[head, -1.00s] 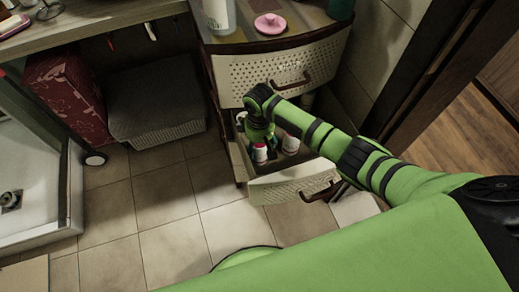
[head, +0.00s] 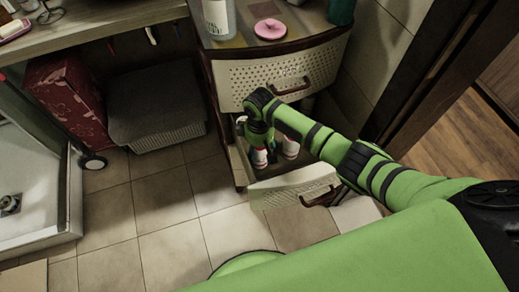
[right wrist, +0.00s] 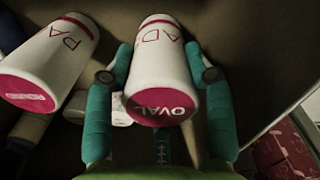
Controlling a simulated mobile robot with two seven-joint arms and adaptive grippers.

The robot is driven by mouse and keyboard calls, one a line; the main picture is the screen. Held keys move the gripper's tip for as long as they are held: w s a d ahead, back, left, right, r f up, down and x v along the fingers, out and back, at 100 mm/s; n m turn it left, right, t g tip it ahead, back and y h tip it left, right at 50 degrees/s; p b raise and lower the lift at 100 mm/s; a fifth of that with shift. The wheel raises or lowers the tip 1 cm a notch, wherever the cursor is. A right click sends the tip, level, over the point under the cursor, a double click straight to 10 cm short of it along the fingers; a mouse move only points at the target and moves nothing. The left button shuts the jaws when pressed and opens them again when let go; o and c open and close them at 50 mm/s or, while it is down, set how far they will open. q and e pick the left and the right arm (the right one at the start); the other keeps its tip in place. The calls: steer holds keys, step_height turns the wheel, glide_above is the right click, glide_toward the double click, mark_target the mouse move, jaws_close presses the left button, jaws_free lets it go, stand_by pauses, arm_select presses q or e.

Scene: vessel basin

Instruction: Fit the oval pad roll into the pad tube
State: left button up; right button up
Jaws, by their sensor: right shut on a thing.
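The oval pad roll (right wrist: 164,75) is a white cylinder with a magenta end marked OVAL. My right gripper (right wrist: 158,88) is shut on it, with one teal finger on each side. In the head view the gripper (head: 259,136) is inside the open lower drawer, and the held roll (head: 260,158) shows just below it. My left gripper is not in view.
The open drawer (head: 290,190) sits under a closed perforated drawer (head: 275,78), leaving a limited gap above. A small white item (right wrist: 110,108) lies behind the held roll. A grey basket (head: 155,105) and a red box (head: 65,95) stand left. The tiled floor in front is clear.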

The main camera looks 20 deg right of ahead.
step_height(320, 180, up, 24)
steer(key=s+d+m+p, duration=0.1)
steer(key=m+p, duration=0.1)
steer(key=m, duration=0.1)
arm_select(q)
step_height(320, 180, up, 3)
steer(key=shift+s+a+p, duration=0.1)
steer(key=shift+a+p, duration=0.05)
steer(key=shift+p, duration=0.25)
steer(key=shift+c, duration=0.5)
arm_select(e)
steer(key=s+d+r+m, duration=0.3)
steer(key=s+r+m, duration=0.1)
steer(key=s, duration=0.4)
steer(key=shift+s+r, duration=0.15)
steer(key=shift+r, duration=0.65)
